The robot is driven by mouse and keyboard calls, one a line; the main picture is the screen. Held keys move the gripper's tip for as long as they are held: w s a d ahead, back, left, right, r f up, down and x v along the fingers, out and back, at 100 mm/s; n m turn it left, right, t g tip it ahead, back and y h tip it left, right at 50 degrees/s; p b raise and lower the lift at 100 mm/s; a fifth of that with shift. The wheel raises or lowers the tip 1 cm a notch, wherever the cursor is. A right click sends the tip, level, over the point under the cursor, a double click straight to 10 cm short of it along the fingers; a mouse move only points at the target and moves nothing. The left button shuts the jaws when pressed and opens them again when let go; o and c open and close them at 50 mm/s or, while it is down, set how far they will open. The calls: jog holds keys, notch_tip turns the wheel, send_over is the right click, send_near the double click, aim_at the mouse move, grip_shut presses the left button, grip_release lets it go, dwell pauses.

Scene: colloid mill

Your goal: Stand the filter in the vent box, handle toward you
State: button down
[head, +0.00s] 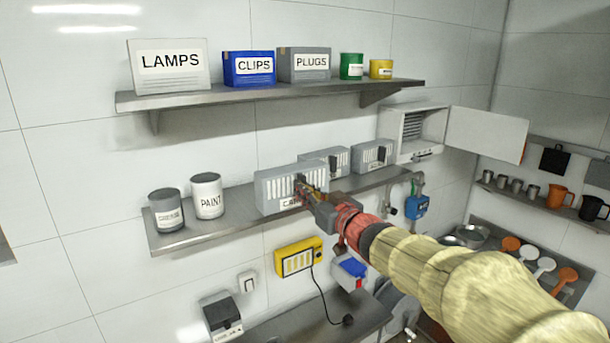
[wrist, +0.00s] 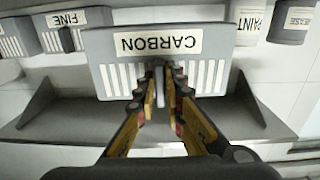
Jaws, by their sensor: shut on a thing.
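The carbon filter (head: 268,190) is a grey box with a slatted front and a white label, at the middle shelf's front. The label reads CARBON, upside down, in the wrist view (wrist: 105,47). My gripper (head: 306,193) is in front of it; in the wrist view its fingers (wrist: 162,88) are shut on the filter's upright handle (wrist: 159,80). The fingers hide part of the handle and slats. I cannot tell whether the filter touches the shelf. The vent box (head: 404,150) is white, on the wall at the shelf's right end, with its door (head: 487,136) swung open to the right.
Two similar grey filters (head: 310,160) (head: 371,156) stand on the middle shelf (head: 180,240) right of the carbon one; one reads FINE (wrist: 75,18) in the wrist view. A paint can (head: 207,194) and a grey can (head: 166,213) stand left. An upper shelf (head: 230,97) holds boxes.

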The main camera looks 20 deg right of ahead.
jog(key=s+f+m+h, duration=0.1)
jog(key=s+f, duration=0.2)
jog(key=f, duration=1.1)
jog(key=s+f+m+h, duration=0.1)
jog(key=s+f, duration=0.3)
jog(key=f, duration=1.1)
jog(key=s+f+m+h, duration=0.1)
jog(key=s+f+h, duration=0.2)
jog(key=f, duration=1.2)
jog(key=shift+s+d+t, duration=0.15)
jog(key=shift+s+t, duration=0.1)
jog(key=shift+t, duration=0.05)
